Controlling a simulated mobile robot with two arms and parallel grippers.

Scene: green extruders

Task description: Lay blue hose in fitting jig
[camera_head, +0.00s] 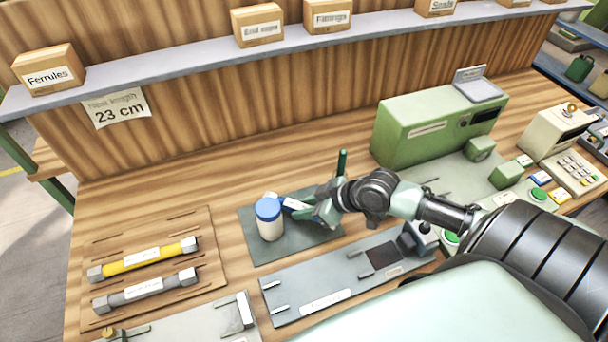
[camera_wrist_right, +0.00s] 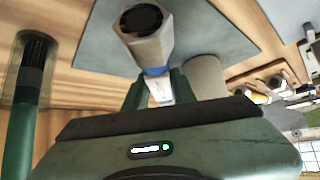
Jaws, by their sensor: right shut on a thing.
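My right gripper (camera_head: 310,212) is shut on the blue hose (camera_head: 284,199), over the dark mat. In the right wrist view the blue hose (camera_wrist_right: 156,71) sits between the green fingers, with a metal hex end fitting (camera_wrist_right: 150,42) pointing away and a white label near the fingers. The rest of the hose is hidden by the gripper. A grey plate with pegs and a dark square (camera_head: 340,290), which looks like the fitting jig, lies in front of the mat. It bears no hose. My left gripper is not in view.
A white jar with a blue lid (camera_head: 270,222) stands on the mat (camera_head: 262,252), close to the gripper. A wooden board (camera_head: 150,232) at left holds a yellow hose (camera_head: 150,257) and a grey hose (camera_head: 146,290). A green machine (camera_head: 425,130) stands behind at right. A green upright tool (camera_head: 341,163) stands behind the gripper.

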